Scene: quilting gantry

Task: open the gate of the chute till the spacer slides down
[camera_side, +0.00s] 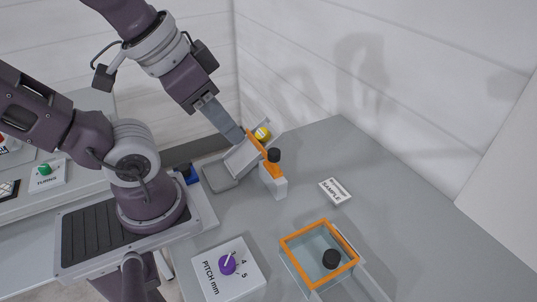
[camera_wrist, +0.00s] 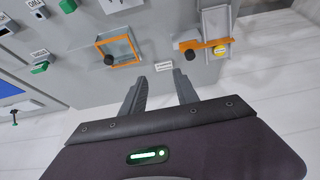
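The grey sloped chute (camera_side: 243,158) stands on the table with a low tray at its left foot. An orange bar, the gate (camera_side: 255,142), lies across it with a black knob (camera_side: 273,155) at its near end, over a white block. The yellow spacer (camera_side: 262,134) sits on the chute's raised side, against or close to the gate; contact is unclear. In the wrist view the gate (camera_wrist: 205,45) and spacer (camera_wrist: 220,50) are at upper right. My gripper (camera_wrist: 160,90) is open and empty. Its fingers overlap the chute in the side view (camera_side: 236,135); they look clear above it.
An orange-rimmed clear box (camera_side: 303,280) with a black knob (camera_side: 331,258) stands front right. A SAMPLE card (camera_side: 335,190) lies flat between. A PITCH dial box (camera_side: 228,270) stands at the front. The table right of the card is bare, with white walls behind.

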